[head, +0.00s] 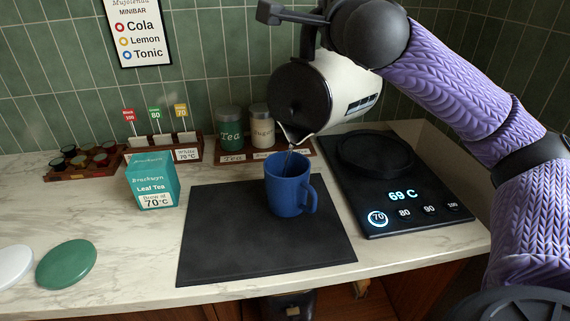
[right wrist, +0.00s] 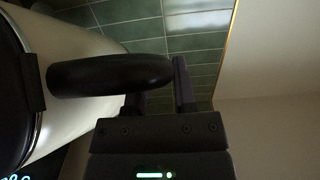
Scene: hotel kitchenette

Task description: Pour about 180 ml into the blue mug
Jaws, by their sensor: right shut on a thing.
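A blue mug (head: 289,186) stands upright on a black mat (head: 225,245) on the counter, its handle toward the right. A white kettle (head: 345,95) with a black lid is tilted above it, spout down and to the left. A thin stream runs from the spout into the mug. The liquid level inside is not visible. My right gripper (head: 292,15) is shut on the kettle's black handle, which also shows in the right wrist view (right wrist: 110,75). My left gripper is not in view.
The kettle base (head: 375,190) on the right reads 69 C, with 70 lit. A teal tea box (head: 153,182), a tea canister (head: 230,135) and a sugar canister (head: 262,127) stand behind. Green (head: 66,264) and white (head: 12,265) discs lie at left.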

